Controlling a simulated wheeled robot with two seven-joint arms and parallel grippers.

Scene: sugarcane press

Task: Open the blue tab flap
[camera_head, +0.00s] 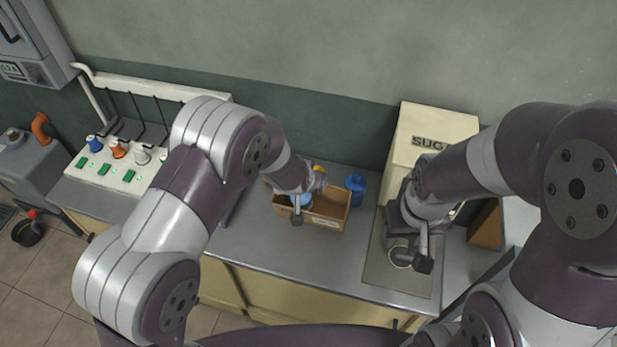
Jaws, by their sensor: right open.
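A blue tab (95,143) stands on the white panel (118,162) at the left, beside an orange tab (119,148) and a white one (142,154). Whether a flap there is open or shut is too small to tell. My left gripper (298,210) hangs over the cardboard box (330,220), well to the right of the blue tab. Its jaws are partly hidden and too small to read. My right gripper (409,258) is open at the base of the beige sugarcane machine (430,125), over or beside a pale round cup-like thing (400,256).
Blue and yellow items show in the box. A grey unit with an orange pipe (41,127) stands at the far left. Bare metal counter (270,255) lies in front of the box.

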